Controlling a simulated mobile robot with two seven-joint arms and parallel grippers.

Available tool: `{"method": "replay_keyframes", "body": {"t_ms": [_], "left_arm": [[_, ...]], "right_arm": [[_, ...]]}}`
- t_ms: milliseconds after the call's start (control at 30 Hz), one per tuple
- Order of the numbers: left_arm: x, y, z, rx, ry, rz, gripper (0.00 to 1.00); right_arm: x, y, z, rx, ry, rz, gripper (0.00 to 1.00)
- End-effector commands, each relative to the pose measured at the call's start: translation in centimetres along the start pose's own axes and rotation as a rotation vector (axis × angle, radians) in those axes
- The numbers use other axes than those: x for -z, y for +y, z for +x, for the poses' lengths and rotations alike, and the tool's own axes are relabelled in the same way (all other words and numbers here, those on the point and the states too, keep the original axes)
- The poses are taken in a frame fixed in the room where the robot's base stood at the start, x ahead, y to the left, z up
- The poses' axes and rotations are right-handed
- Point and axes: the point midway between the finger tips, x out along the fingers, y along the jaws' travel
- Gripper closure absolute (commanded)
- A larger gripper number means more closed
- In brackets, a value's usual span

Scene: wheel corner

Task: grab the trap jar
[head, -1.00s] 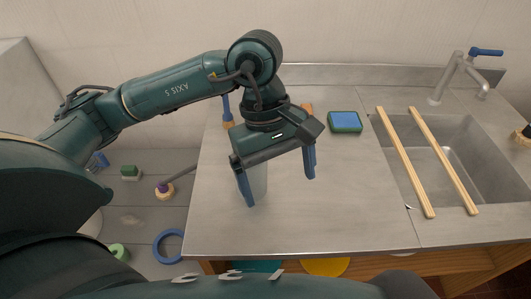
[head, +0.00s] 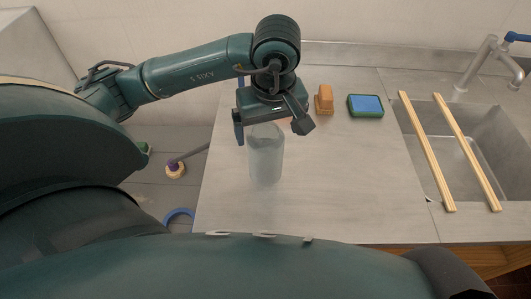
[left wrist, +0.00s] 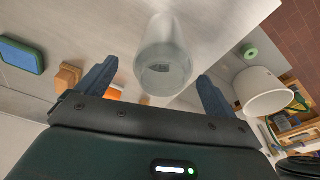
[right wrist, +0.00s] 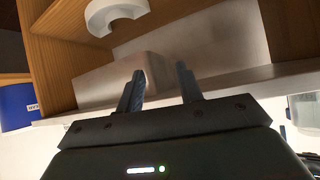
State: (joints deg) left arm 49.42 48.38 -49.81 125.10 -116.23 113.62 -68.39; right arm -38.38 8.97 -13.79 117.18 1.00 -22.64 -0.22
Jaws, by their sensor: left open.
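The trap jar, a pale translucent cylinder (head: 266,158), stands upright on the steel counter (head: 330,185) near its left side. My left gripper (head: 269,128) is open at the far side of the jar, around its upper part in the head view. In the left wrist view the jar (left wrist: 163,55) lies between the two spread blue fingers of the left gripper (left wrist: 160,72), with gaps on both sides. Contact is not visible. My right gripper (right wrist: 159,68) shows only in its own wrist view, its fingers apart and empty, before a wooden shelf.
An orange-brown block (head: 324,100) and a blue-green sponge (head: 366,105) lie behind and right of the jar. Two wooden strips (head: 427,150) cross the sink (head: 485,140). The counter right of the jar is clear. A white roll-like object (right wrist: 117,12) is on the shelf.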

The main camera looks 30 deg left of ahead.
Motion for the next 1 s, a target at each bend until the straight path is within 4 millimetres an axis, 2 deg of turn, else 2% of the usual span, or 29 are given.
{"method": "replay_keyframes", "body": {"t_ms": [200, 367, 667, 1000], "left_arm": [[-0.1, -0.6, 2.6, 0.006, -0.004, -0.001, 0.07], [0.0, -0.5, 4.6, 0.003, -0.003, -0.001, 0.07], [0.0, -0.5, 5.1, -0.001, 0.000, 0.000, 0.08], [0.0, -0.5, 5.0, 0.000, 0.000, 0.000, 0.36]], "right_arm": [[0.9, 0.3, -0.5, -0.006, -0.001, -0.003, 0.64], [0.7, 1.0, -0.4, -0.020, -0.008, -0.004, 0.64], [0.2, 1.0, -0.1, -0.024, -0.019, 0.003, 0.64], [0.3, 0.7, -0.2, -0.021, -0.016, 0.008, 0.64]]}}
